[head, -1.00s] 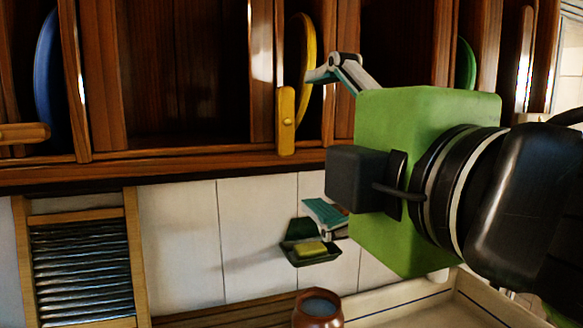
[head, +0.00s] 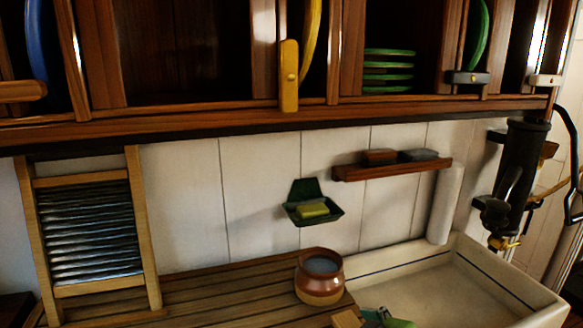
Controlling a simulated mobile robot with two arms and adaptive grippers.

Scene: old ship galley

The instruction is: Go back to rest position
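Neither of my grippers can be made out in the head view. A small green and teal shape (head: 388,319) shows at the bottom edge, by the sink's near left corner. It is cut off by the frame, and I cannot tell what it is. The yellow plate (head: 311,40) stands on edge in the upper rack, behind a yellow wooden latch (head: 289,75). No arm covers the rack or the wall.
A brown jar (head: 320,283) stands on the slatted drainboard (head: 220,290), left of the white sink (head: 440,285). A green soap dish (head: 312,210) and a small wooden shelf (head: 390,172) hang on the wall. A washboard (head: 93,235) leans at left; a black pump (head: 515,180) stands at right.

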